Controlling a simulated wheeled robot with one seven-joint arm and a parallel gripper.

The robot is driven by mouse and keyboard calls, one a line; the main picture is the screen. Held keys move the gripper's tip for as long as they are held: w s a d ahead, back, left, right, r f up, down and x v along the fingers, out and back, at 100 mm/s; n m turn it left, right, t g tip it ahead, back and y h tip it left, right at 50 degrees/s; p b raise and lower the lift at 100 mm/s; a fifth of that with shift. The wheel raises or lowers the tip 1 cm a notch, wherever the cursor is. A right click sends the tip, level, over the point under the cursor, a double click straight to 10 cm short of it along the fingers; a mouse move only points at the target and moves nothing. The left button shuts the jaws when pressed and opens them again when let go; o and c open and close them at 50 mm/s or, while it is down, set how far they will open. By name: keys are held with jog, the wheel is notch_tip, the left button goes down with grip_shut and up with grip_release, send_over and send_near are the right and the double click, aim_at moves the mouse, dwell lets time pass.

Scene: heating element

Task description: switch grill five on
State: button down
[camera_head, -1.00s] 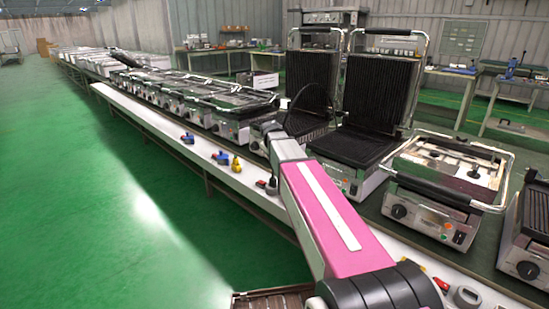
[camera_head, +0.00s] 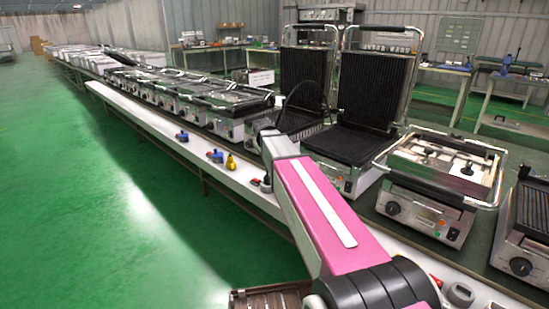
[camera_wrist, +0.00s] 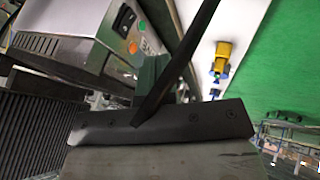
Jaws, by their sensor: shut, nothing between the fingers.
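In the wrist view a steel grill front (camera_wrist: 95,40) shows a black rocker switch (camera_wrist: 124,18), with a green and an orange light beside it. Its ribbed dark plate (camera_wrist: 30,125) is at lower left. My gripper (camera_wrist: 160,72) is shut and empty, its tips close to the grill front in the picture; a dark strip partly covers them and contact cannot be told. In the head view my arm hides the gripper, near two open grills, a nearer one (camera_head: 370,100) and a farther one (camera_head: 305,75). No grill number is readable.
Blue, yellow and red plugs (camera_head: 215,155) lie along the white table edge (camera_head: 150,125). The green floor (camera_head: 100,210) at left is clear.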

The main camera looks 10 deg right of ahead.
jog(key=x, duration=1)
jog(key=shift+w, duration=0.1)
jog(key=d, duration=0.1)
jog(key=w+d, duration=0.2)
jog(key=shift+d+f, duration=0.1)
jog(key=shift+f, duration=0.15)
jog(key=shift+w+d, duration=0.1)
jog(key=shift+w, duration=0.05)
jog(key=shift+w+d+f, duration=0.1)
jog(key=shift+w+d, duration=0.05)
